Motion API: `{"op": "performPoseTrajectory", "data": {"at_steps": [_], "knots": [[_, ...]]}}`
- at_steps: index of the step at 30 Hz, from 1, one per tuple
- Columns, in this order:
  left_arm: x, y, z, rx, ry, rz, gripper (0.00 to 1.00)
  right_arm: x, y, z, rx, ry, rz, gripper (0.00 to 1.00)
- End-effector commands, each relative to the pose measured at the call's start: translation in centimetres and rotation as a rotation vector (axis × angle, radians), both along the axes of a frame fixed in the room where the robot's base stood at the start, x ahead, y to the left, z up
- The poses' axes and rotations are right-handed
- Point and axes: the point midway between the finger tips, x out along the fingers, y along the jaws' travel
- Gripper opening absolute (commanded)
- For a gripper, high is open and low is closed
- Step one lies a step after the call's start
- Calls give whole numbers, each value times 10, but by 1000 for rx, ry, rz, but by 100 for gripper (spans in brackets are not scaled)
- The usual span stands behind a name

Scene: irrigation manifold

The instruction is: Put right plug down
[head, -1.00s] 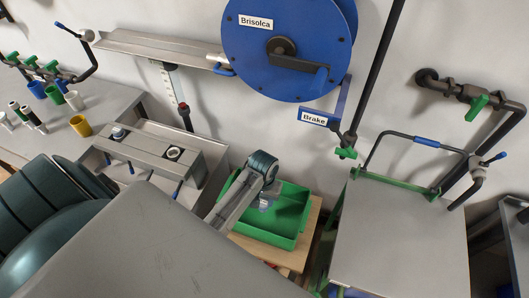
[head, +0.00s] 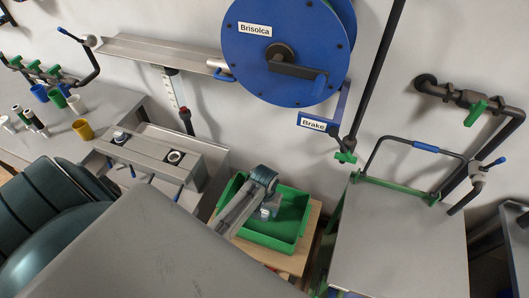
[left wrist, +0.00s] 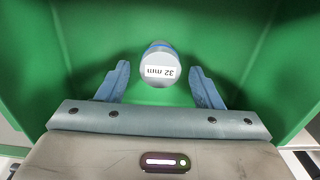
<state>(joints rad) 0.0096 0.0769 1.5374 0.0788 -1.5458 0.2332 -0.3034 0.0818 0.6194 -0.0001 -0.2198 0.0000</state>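A grey plug (left wrist: 160,66) with a "32 mm" label on its end face shows in the left wrist view. It is between the two blue fingers of my left gripper (left wrist: 163,85), with a gap on both sides. The gripper is open. In the head view my left gripper (head: 268,206) reaches down into the green tray (head: 297,243), and the grey plug shows at its tip (head: 269,211). The tray's green floor and walls surround the plug in the left wrist view. My right gripper is not in view.
The tray rests on a wooden stand (head: 313,228). Left of it stands a metal manifold block (head: 150,152) with blue-handled clamps and round ports. A blue reel (head: 250,70) hangs above; a grey-topped table (head: 400,240) is at right.

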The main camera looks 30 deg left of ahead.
Motion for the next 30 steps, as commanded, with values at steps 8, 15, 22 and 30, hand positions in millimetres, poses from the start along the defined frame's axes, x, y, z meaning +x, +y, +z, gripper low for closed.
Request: {"op": "performPoseTrajectory", "data": {"at_steps": [8,15,22,30], "knots": [[1,0,9,0,-2,0,60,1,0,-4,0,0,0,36],[1,1,50,1,-6,-1,60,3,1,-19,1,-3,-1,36],[1,0,97,0,-5,-1,60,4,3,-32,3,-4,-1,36],[0,0,122,0,0,0,60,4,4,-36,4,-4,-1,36]]}}
